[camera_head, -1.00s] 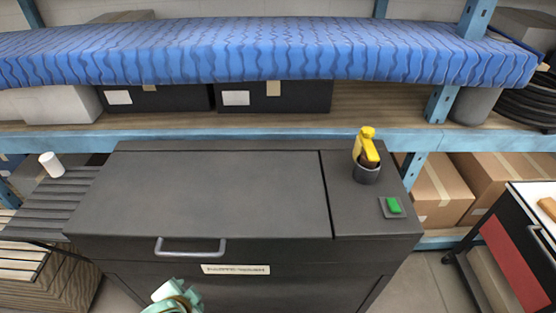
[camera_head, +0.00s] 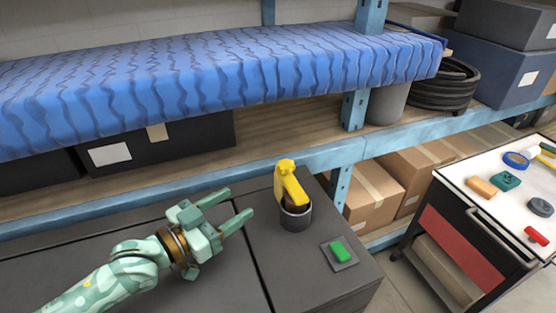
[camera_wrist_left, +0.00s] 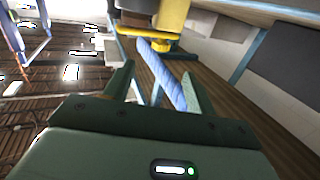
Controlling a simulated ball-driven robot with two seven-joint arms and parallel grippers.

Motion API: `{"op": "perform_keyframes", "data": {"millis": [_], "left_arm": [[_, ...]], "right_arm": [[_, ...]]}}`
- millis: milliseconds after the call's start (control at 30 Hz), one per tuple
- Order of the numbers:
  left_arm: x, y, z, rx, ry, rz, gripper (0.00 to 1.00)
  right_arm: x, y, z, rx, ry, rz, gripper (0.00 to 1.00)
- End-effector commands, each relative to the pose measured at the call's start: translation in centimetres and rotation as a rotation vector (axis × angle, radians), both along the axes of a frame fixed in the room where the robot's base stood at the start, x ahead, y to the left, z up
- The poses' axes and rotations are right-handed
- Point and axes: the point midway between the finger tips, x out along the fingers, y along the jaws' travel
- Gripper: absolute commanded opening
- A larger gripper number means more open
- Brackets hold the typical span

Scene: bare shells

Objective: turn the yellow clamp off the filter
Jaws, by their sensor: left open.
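The yellow clamp (camera_head: 289,183) stands upright on the filter, which shows only as a small brown part under it. The filter sits in a dark grey round cup (camera_head: 296,218) on top of the dark cabinet (camera_head: 312,266). My left gripper (camera_head: 241,203) is open and empty, left of the clamp and apart from it, its fingers pointing toward it. In the left wrist view, the yellow clamp (camera_wrist_left: 172,16) shows at the top, beyond the open fingers. My right gripper is in no view.
A green button (camera_head: 338,249) lies on the cabinet right of the cup. A shelf with a blue patterned cover (camera_head: 230,70) runs behind. A white-topped cart (camera_head: 470,165) with small items stands at right.

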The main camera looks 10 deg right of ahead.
Motion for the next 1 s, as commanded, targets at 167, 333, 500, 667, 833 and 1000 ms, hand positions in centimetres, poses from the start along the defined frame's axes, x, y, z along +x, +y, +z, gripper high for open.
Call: {"op": "perform_keyframes", "data": {"millis": [167,333,500,667,833,1000], "left_arm": [[1.1,-0.4,0.4,-0.033,0.007,-0.005,0.56],[2.9,-3.1,0.4,-0.036,0.006,-0.005,0.56],[5.3,-6.9,0.3,-0.034,0.004,-0.006,0.56],[7.4,-10.0,0.2,-0.032,0.005,-0.005,0.56],[8.9,-12.3,0.2,-0.032,0.006,-0.005,0.56],[9.6,-13.2,0.3,-0.031,0.005,-0.004,0.56]], "right_arm": [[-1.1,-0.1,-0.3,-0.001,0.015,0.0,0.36],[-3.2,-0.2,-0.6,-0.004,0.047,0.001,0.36],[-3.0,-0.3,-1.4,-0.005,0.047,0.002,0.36],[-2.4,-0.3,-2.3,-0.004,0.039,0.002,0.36],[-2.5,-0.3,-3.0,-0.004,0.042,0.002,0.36],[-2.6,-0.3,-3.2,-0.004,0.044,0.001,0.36]]}}
